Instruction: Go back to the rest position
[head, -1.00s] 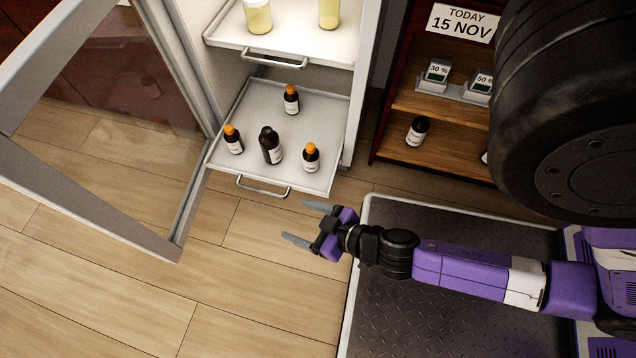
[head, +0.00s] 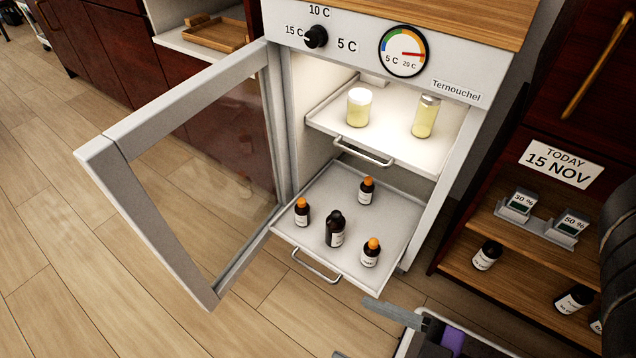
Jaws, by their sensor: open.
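My gripper (head: 362,331) is at the bottom edge of the head view, partly cut off by the frame. One grey finger shows whole and only the tip of the other shows, well apart, with nothing between them. It is in front of and below the pulled-out lower tray (head: 388,212) of the fridge, clear of it. On that tray stand a black-capped dark bottle (head: 335,229) and three orange-capped bottles: one at the back (head: 366,191), one at left (head: 302,212) and one at right (head: 371,252).
The glass fridge door (head: 150,225) stands wide open to the left. The upper tray (head: 388,152) holds two yellowish jars. A wooden shelf (head: 530,265) at right holds dark bottles and 30 % and 50 % displays. The floor (head: 80,270) at left is clear.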

